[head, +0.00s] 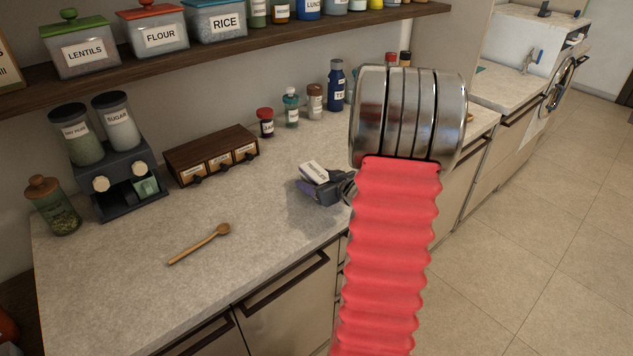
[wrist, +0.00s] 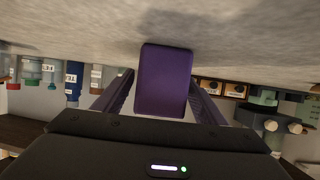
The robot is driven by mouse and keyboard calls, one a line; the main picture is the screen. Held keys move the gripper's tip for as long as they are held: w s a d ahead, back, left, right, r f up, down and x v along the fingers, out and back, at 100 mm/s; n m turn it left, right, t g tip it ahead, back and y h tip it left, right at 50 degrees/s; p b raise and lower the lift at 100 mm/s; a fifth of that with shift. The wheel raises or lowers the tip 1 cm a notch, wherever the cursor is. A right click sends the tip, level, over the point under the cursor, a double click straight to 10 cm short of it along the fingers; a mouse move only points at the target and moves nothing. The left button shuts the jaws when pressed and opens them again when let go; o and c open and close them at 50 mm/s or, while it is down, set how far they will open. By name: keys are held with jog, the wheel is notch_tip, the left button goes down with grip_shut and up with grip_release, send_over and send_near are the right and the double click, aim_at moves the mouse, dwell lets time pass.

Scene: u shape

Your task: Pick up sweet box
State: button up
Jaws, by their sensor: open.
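A small purple box (wrist: 165,80), which I take to be the sweet box, stands between the two fingers of my gripper (wrist: 162,92) in the wrist view. A finger shows on each side of it, and I cannot tell whether either touches it. In the head view my gripper (head: 312,188) is low over the counter near its front edge. A white labelled face of the box (head: 313,171) shows there above the dark fingers; the label is too small to read. My red arm hides part of the counter behind.
The counter (head: 215,280) holds a wooden spoon (head: 200,243), a small wooden drawer unit (head: 211,153), a two-jar dispenser (head: 108,160) and several bottles at the wall. A shelf (head: 215,45) with labelled containers hangs above. The front left of the counter is mostly free.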

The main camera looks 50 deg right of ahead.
jog(key=shift+w, duration=0.1)
jog(key=shift+c, duration=0.2)
jog(key=c, duration=1.2)
